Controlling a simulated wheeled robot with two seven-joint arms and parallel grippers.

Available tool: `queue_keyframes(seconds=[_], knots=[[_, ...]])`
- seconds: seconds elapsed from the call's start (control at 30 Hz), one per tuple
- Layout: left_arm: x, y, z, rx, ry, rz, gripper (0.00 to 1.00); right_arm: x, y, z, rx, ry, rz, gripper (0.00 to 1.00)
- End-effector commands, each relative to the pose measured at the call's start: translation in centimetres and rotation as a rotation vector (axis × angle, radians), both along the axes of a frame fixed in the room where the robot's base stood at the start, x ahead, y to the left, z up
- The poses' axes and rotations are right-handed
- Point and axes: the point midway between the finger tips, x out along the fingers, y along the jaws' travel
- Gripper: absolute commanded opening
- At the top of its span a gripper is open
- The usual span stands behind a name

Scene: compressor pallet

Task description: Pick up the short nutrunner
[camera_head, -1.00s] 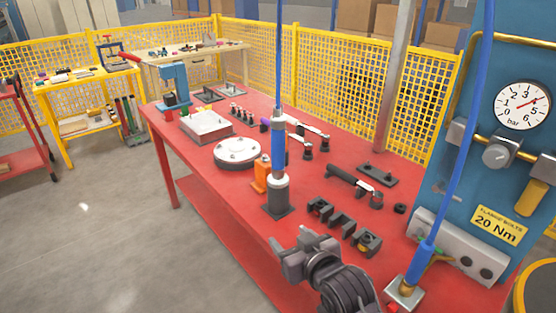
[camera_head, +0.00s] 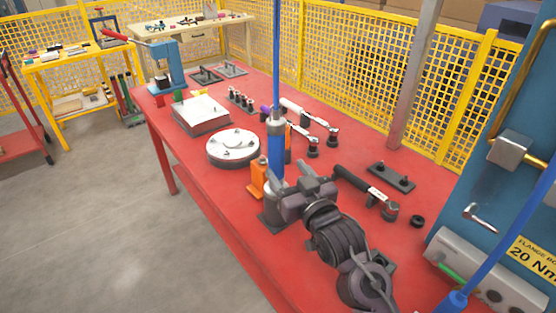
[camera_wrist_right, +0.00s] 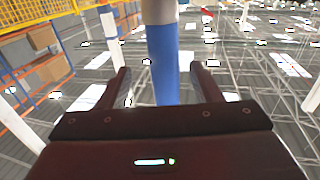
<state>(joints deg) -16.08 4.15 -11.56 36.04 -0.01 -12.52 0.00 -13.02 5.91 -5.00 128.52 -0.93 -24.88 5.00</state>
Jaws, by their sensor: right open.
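A blue and grey nutrunner (camera_head: 276,150) stands upright in a dark-based holder (camera_head: 270,222) on the red table, with a blue hose running up from its top. Its lower part is partly hidden by my right gripper. My right gripper (camera_head: 294,178) is open right at the nutrunner, its fingers pointing toward it. In the right wrist view the blue body (camera_wrist_right: 163,62) stands between the two spread fingers (camera_wrist_right: 161,85), with no clear contact on either side. My left gripper is not in view.
An orange tool (camera_head: 259,178) stands just left of the holder. A round flange (camera_head: 233,148) and a grey block (camera_head: 201,114) lie further left. A black-handled wrench (camera_head: 362,190) lies to the right. A second blue hose (camera_head: 505,245) crosses the blue panel at right.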

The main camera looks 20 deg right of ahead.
Motion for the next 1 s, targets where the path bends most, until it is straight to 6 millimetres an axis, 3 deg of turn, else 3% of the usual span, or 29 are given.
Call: queue_keyframes(seconds=[0.13,0.3,0.47,0.7,1.0], knots=[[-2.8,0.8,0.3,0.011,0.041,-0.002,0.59,1.7,0.3,-0.1,0.001,0.0,0.0,0.58],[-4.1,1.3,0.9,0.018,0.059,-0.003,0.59,4.2,0.7,-0.9,0.001,0.0,0.0,0.58],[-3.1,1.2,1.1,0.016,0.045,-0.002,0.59,5.7,0.9,-1.0,0.0,0.0,0.0,0.58],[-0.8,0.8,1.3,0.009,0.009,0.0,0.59,5.8,0.9,-1.2,0.0,0.0,0.001,0.58],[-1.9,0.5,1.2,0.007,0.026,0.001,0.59,5.8,0.9,-1.1,0.0,0.001,0.0,0.2]])
